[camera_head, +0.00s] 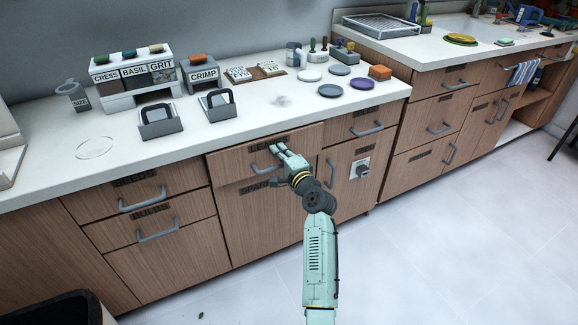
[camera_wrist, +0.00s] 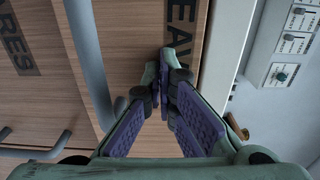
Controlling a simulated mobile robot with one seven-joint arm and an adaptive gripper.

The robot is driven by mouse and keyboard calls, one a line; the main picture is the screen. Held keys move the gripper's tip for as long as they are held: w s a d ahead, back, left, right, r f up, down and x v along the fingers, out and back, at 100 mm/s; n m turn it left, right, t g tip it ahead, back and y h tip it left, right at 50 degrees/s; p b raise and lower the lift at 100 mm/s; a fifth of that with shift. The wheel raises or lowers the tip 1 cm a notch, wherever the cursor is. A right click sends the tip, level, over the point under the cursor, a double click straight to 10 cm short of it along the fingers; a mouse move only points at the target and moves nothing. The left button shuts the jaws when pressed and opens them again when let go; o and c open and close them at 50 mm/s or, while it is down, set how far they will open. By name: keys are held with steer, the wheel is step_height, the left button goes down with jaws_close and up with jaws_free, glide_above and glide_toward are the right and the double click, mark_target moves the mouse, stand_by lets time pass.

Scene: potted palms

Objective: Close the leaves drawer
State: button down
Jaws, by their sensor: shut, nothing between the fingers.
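The leaves drawer (camera_head: 235,160) is a wood-fronted drawer just under the counter edge, with a dark label and a grey bar handle (camera_head: 262,170). Its front seems to stand slightly proud of the cabinet, but how far is hard to tell. My gripper (camera_head: 280,149) is shut and empty at the drawer front, right of the handle. In the wrist view my gripper's fingertips (camera_wrist: 168,62) meet close to the drawer front (camera_wrist: 140,35), beside its label. Whether they touch it is unclear. The handle (camera_wrist: 88,60) lies left of the fingers there. The arm hides the drawer's lower right part.
The white counter (camera_head: 235,130) above holds grey holders (camera_head: 160,121), labelled bins (camera_head: 135,75) and several coloured discs (camera_head: 331,90). Neighbouring drawers have similar handles, including one on the left (camera_head: 142,200) and one on the right (camera_head: 368,130). The floor (camera_head: 430,250) in front is mostly clear.

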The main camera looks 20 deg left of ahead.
steer(key=x, duration=0.2)
steer(key=shift+w+a, duration=0.2)
steer(key=shift+a, duration=0.05)
steer(key=shift+w+r, duration=0.15)
steer(key=shift+r, duration=0.05)
steer(key=shift+r, duration=0.1)
